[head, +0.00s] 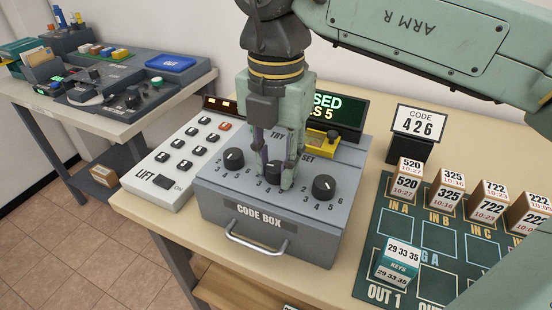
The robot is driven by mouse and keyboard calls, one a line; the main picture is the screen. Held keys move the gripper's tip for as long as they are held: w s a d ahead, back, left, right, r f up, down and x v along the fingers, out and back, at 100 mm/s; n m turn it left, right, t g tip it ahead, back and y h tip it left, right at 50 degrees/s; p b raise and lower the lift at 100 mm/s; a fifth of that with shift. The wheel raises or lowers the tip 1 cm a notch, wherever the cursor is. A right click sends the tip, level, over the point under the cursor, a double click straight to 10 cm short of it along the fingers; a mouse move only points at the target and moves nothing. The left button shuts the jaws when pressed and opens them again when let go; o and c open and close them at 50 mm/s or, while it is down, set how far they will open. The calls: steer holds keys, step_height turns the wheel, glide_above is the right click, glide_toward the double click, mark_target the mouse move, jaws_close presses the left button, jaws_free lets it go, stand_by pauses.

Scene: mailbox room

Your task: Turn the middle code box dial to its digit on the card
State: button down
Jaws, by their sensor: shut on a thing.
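The grey code box (222,220) stands on the table with three black dials on its top face and a metal handle on its front. My gripper (274,178) points down and is shut on the middle dial (273,170), which its fingers partly cover. The middle dial's pointer is hidden. The left dial (233,158) and the right dial (324,187) are clear of the fingers. The code card (419,122) reads 426 and stands upright on a dark holder behind the box to the right.
A white keypad (190,150) labelled LIFT lies left of the box. A dark display (345,108) and a yellow part (322,140) are behind it. A green mat (374,246) with several numbered boxes is at right. A second table (140,118) stands at far left.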

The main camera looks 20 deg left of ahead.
mark_target(276, 166)
steer(key=c, duration=1.3)
jaws_free()
steer(key=shift+r, duration=0.1)
step_height(276, 166, up, 7)
steer(key=shift+r, duration=0.15)
